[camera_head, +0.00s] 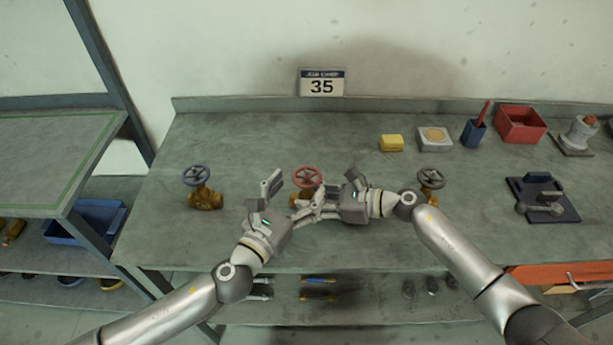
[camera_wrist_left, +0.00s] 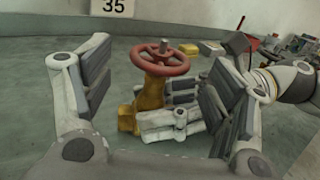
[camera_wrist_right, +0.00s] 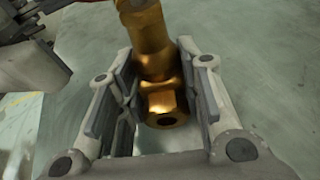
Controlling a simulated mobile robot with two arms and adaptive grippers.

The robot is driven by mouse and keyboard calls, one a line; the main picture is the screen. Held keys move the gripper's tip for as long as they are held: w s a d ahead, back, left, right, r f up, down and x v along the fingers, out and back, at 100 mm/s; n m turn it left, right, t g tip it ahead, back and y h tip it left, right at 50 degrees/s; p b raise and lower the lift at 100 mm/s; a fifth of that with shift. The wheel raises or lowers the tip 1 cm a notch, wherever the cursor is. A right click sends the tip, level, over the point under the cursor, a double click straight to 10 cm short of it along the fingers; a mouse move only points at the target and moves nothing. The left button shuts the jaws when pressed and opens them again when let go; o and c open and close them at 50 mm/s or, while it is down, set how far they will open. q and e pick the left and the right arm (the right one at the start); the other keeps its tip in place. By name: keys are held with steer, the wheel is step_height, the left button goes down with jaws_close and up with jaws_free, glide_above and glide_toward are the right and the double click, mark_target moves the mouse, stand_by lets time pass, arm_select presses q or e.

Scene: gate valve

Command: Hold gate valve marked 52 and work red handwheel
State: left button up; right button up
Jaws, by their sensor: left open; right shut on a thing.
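The valve with the red handwheel (camera_head: 307,176) stands on the bench in the middle. Its brass body (camera_wrist_left: 150,95) is mostly hidden by my grippers in the head view. My right gripper (camera_head: 308,208) comes from the right and is shut on the brass body, with a finger on each side in the right wrist view (camera_wrist_right: 158,85). My left gripper (camera_head: 286,196) is open in front of the valve. In the left wrist view its fingers stand wide to either side of the red handwheel (camera_wrist_left: 160,60), apart from it. I see no number on the valve.
A valve with a blue handwheel (camera_head: 196,176) stands left, one with a dark handwheel (camera_head: 431,179) right. A wall sign (camera_head: 322,83) reads 35. A yellow block (camera_head: 391,142), blue cup (camera_head: 473,133) and red bin (camera_head: 520,125) stand at the back right.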

mark_target(314, 168)
arm_select(q)
steer(key=shift+x, duration=2.15)
steer(key=shift+c, duration=0.4)
steer(key=c, duration=1)
